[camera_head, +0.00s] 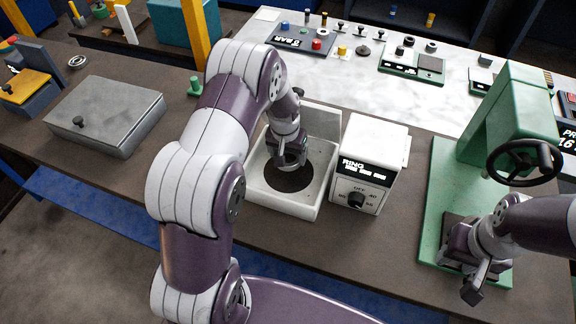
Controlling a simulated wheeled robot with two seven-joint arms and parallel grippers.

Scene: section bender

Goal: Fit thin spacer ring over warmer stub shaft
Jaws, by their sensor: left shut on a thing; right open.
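The white ring warmer (283,204) stands mid-bench, with a shallow tray, a dark round plate (292,180) and a raised back wall. Its stub shaft cannot be made out behind my gripper. My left gripper (290,162) points down over the plate, inside the tray's outline. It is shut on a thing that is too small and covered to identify. I cannot tell whether that thing touches the warmer. The thin spacer ring is not clearly seen; a silver ring (77,61) lies at the far left. My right gripper (474,288) is open and empty at the green press's front.
The control box (376,150) with a black knob stands right of the tray. A green press (500,115) with a black handwheel (525,163) is at the right. A grey lidded box (107,115) is at the left. Small parts stand on the pale worktop behind.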

